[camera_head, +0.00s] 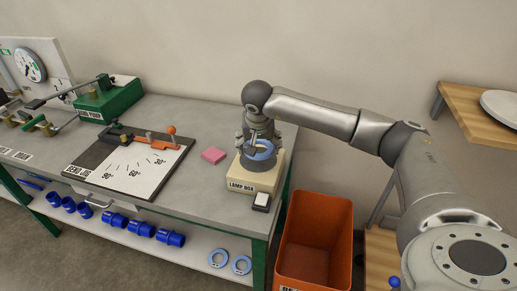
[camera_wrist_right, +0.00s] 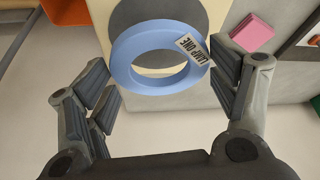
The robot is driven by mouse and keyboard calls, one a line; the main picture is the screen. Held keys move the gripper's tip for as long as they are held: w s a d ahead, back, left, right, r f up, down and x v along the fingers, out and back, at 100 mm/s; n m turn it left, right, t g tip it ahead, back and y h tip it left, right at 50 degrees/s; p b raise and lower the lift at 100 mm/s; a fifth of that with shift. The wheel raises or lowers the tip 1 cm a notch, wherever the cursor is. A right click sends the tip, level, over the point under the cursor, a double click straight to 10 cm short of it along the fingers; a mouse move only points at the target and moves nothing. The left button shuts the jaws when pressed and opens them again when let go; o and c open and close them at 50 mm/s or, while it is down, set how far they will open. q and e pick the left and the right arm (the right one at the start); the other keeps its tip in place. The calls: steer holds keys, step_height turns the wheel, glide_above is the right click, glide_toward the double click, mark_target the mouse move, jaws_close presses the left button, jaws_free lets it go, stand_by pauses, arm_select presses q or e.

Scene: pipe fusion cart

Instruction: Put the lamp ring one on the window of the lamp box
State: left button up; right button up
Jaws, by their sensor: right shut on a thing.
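The lamp box (camera_head: 240,176) is a cream block at the right end of the bench, with a dark round window (camera_wrist_right: 145,15) on top. Lamp ring one (camera_wrist_right: 160,87) is a light blue ring with a white "LAMP ONE" tag. My right gripper (camera_head: 258,143) is shut on it, with a finger on each side, and points down over the box. The ring (camera_head: 259,154) is over the box top and partly covers the window. I cannot tell whether it touches the box. My left gripper is not in view.
A pink block (camera_head: 214,155) lies left of the box, beside the bend jig board (camera_head: 125,175). A small white-topped block (camera_head: 262,200) is at the box's front right. An orange bin (camera_head: 313,240) stands right of the bench. Blue fittings (camera_head: 142,229) and two rings are on the lower shelf.

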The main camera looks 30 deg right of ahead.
steer(key=shift+w+d+f, duration=0.2)
steer(key=shift+w+f, duration=0.15)
steer(key=shift+f, duration=0.15)
step_height(320, 180, down, 3)
steer(key=shift+w+r+p, duration=0.1)
steer(key=shift+p, duration=0.95)
steer(key=shift+d+f, duration=0.1)
steer(key=shift+f, duration=0.2)
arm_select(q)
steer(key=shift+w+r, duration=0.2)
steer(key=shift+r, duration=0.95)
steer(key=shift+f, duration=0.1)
arm_select(e)
steer(key=shift+f, duration=0.1)
steer(key=shift+f+b, duration=0.15)
steer(key=shift+b, duration=0.15)
steer(key=o, duration=1)
steer(key=shift+c, duration=0.2)
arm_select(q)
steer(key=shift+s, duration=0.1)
arm_select(e)
steer(key=shift+r, duration=0.2)
